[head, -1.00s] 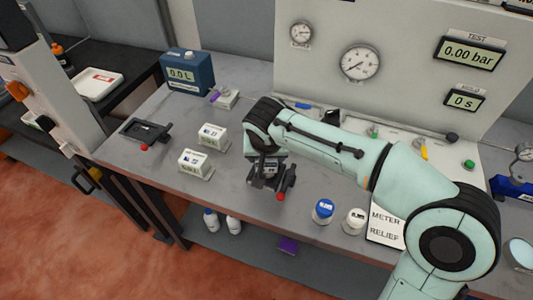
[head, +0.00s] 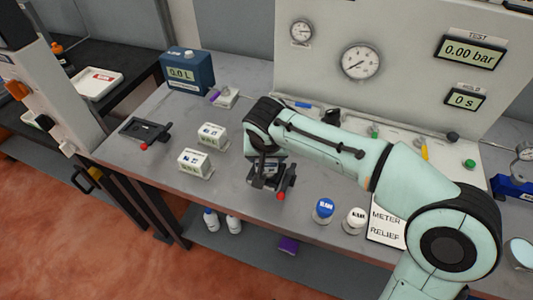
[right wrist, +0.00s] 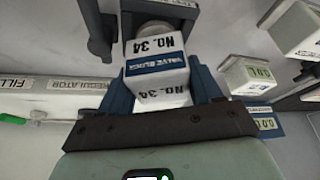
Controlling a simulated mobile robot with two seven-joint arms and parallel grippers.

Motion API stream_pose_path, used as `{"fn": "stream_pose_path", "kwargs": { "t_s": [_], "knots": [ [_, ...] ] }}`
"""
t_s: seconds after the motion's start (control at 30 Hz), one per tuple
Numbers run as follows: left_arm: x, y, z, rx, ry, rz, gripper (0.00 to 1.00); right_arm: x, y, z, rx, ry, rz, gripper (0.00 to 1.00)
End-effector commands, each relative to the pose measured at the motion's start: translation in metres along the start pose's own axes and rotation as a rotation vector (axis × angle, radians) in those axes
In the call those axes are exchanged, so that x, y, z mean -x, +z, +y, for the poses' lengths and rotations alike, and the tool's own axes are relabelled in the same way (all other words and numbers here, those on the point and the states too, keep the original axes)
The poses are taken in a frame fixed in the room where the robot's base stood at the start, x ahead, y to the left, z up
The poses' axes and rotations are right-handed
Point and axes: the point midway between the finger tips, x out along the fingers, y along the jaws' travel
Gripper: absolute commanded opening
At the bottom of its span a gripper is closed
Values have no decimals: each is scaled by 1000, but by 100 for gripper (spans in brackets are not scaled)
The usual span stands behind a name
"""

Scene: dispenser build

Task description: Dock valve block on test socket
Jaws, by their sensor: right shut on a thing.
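The valve block, white with a blue band and "NO. 34", shows in the right wrist view (right wrist: 157,68). My right gripper (right wrist: 158,88) is shut on it, with blue fingers on either side. In the head view my right gripper (head: 265,165) is mostly hidden by its wrist. A dark socket fixture (head: 268,183) with a red-knobbed lever is right under it. In the right wrist view the dark fixture (right wrist: 180,18) is at the block's far end, with a round pale part between them. I cannot tell whether the block is seated. My left gripper is not in view.
Two white labelled blocks (head: 195,163) stand left of the gripper. A similar dark fixture (head: 148,130) with a red knob is further left. A blue meter (head: 187,73) stands behind. A blue-capped jar (head: 323,210) and a white-capped jar (head: 355,220) stand right, near the front edge.

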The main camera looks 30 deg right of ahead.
Motion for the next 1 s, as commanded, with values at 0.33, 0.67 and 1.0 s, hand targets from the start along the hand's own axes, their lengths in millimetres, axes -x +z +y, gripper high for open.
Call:
{"fn": "stream_pose_path", "kwargs": {
  "t_s": [0.33, 0.67, 1.0],
  "knots": [
    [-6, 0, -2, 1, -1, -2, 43, -6, 2, 0, 0, -2, 3, 9],
    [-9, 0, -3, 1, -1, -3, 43, -9, 4, 0, 0, -2, 3, 75],
    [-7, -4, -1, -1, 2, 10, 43, -10, 4, 0, 0, 1, -1, 75]
  ]
}}
